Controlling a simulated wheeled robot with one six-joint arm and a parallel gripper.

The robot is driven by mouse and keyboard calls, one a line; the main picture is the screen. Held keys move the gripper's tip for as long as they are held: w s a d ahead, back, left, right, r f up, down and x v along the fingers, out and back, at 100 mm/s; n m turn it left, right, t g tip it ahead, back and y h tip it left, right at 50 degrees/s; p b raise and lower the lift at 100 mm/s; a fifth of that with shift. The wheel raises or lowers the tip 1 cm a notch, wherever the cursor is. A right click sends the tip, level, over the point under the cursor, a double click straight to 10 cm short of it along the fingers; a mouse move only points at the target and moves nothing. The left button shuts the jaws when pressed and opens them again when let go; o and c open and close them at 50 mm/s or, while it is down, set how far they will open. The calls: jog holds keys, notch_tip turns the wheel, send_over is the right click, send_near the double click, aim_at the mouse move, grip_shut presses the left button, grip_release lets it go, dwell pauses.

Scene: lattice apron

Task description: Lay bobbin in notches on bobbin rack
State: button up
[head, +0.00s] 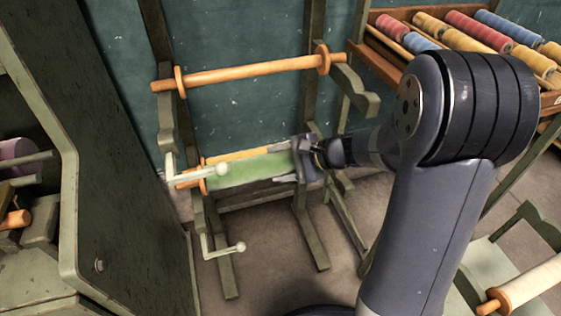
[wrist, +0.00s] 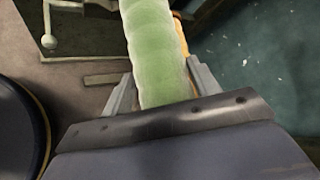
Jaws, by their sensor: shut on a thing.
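A green-wound bobbin (head: 250,170) with an orange wooden left end lies nearly level in the head view. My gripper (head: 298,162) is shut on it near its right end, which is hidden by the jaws. In the wrist view the green bobbin (wrist: 153,45) runs away from between the two fingers of my gripper (wrist: 162,88). The bobbin rack (head: 365,96) is a dark green wooden frame with arms. The bobbin is at its lower level; I cannot tell whether its ends rest in notches. A bare orange bobbin (head: 250,70) lies across the upper arms.
Pale crank handles (head: 215,170) (head: 238,247) stick out at the left, one close to the green bobbin's left end. A dark green machine side (head: 125,190) stands at left. A shelf of colored spools (head: 470,30) is at upper right. A cream bobbin (head: 530,285) lies at lower right.

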notch_tip(320, 180, down, 7)
jog(key=b, duration=0.4)
jog(key=shift+b, duration=0.3)
jog(key=shift+b, duration=0.3)
dwell(0.7)
jog(key=shift+f+b, duration=1.2)
jog(key=shift+f, duration=0.05)
jog(key=shift+f+b, duration=0.6)
jog(key=shift+b, duration=0.15)
dwell(0.5)
jog(key=o, duration=1.4)
jog(key=shift+d, duration=0.1)
jog(key=p+v, duration=0.3)
jog(key=v, duration=0.7)
jog(key=shift+s+d+r, duration=0.1)
jog(key=shift+d+r, duration=0.05)
jog(key=shift+d, duration=0.15)
